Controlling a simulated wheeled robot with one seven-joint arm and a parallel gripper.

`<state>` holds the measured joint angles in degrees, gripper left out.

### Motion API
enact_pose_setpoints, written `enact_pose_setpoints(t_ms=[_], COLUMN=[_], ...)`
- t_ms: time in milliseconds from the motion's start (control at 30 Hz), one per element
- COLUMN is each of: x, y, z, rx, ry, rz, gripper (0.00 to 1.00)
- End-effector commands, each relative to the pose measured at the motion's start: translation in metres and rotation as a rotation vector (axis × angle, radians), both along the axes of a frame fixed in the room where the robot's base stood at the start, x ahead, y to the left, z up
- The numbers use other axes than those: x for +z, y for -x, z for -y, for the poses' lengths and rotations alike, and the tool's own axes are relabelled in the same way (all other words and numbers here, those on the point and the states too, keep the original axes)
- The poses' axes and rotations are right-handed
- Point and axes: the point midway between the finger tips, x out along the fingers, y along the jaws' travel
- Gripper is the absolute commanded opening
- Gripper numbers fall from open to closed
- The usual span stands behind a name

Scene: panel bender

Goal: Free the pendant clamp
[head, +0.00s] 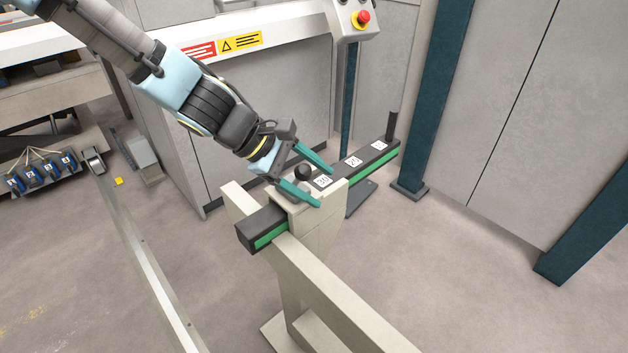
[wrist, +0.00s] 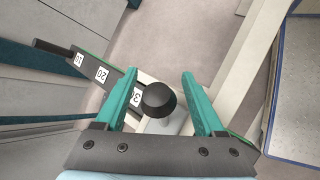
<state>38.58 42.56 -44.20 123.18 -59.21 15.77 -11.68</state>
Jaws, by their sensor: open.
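A black ball knob (head: 302,172) stands on top of a beige clamp block (head: 326,200). A dark bar with a green side strip (head: 368,165) runs through the block, with white number labels on its top. In the wrist view the knob (wrist: 158,99) lies between the teal fingers of my gripper (wrist: 161,74), with a pale stem below it. My gripper (head: 324,188) is open, one finger on each side of the knob. A gap shows on both sides, and I see no grip on it. The label nearest the block is partly covered in the wrist view.
A beige beam (head: 335,300) runs under the block to the lower right. A control box (head: 353,18) with a red button stands behind on a teal post (head: 348,95). A dark upright handle (head: 392,124) rises at the bar's far end. Open floor (head: 450,270) lies right.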

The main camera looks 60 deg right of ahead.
Motion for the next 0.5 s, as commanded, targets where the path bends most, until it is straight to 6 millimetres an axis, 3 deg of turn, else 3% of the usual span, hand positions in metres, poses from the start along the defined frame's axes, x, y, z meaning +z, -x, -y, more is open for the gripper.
enact_pose_setpoints(t_ms=[167,500], x=[0.007,0.052], y=[-0.005,-0.041], z=[-0.003,-0.03], rx=[0.0,0.002], ry=[0.003,0.003], rz=[0.001,0.005], gripper=[0.71,0.71])
